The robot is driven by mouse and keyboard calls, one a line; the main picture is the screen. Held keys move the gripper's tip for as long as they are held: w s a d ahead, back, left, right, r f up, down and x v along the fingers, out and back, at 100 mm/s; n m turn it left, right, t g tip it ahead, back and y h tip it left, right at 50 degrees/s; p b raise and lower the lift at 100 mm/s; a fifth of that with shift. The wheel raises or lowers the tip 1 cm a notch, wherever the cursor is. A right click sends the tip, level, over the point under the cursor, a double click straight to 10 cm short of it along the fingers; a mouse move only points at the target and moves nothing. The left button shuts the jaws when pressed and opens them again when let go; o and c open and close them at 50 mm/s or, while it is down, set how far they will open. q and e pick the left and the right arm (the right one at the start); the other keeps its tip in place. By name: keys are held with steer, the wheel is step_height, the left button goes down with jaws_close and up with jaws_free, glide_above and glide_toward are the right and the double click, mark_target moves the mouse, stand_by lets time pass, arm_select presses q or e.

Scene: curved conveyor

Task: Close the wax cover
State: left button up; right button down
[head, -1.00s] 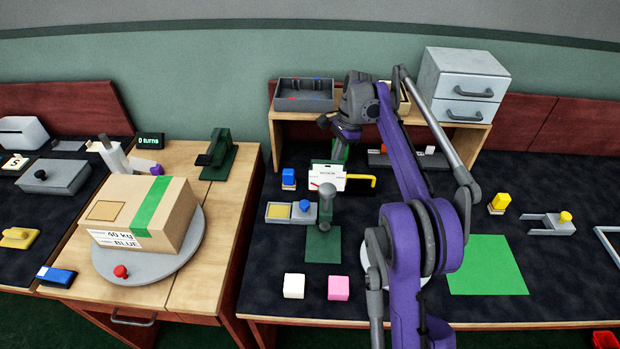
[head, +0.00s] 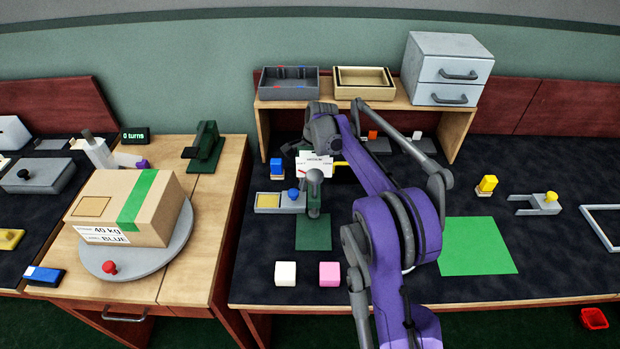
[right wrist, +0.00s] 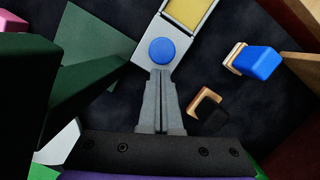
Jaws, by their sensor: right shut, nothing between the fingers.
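The wax box (head: 257,208) is a small grey tray with yellow wax (head: 268,199) bare in its left part. Its grey cover (head: 293,204), with a blue knob (head: 293,193), sits at the right end. In the right wrist view the blue knob (right wrist: 162,50) and the yellow wax (right wrist: 188,10) show clearly. My right gripper (right wrist: 160,76) is shut and empty, its tips beside the cover's end on the knob side; I cannot tell whether they touch it. In the head view its fingers are hard to make out. My left gripper is not in view.
A dark green press (head: 313,231) with a grey head stands just right of the wax box. A blue stamp (head: 277,167) stands behind it; a white card (head: 314,166) is near my arm. White (head: 285,273) and pink (head: 329,273) cubes lie in front.

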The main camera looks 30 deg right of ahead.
steer(key=w+a, duration=0.1)
steer(key=a, duration=0.1)
steer(key=w+a, duration=0.2)
steer(key=a, duration=0.1)
steer(key=w+a+p, duration=0.1)
steer(key=a, duration=0.1)
steer(key=shift+w+a, duration=0.25)
steer(key=shift+w, duration=0.1)
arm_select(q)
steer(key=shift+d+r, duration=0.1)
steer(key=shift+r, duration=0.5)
arm_select(e)
steer(key=shift+s+d+r, duration=0.1)
steer(key=shift+d+r, duration=0.05)
steer(key=shift+d, duration=0.3)
steer(key=d, duration=0.3)
steer(key=shift+s+d+r+p, duration=0.15)
steer(key=shift+s+r+p, duration=0.05)
steer(key=shift+r+p, duration=0.15)
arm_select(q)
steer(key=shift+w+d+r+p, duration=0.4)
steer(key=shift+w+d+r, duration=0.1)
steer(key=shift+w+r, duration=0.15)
arm_select(e)
steer(key=v, duration=0.9)
steer(key=shift+r, duration=0.35)
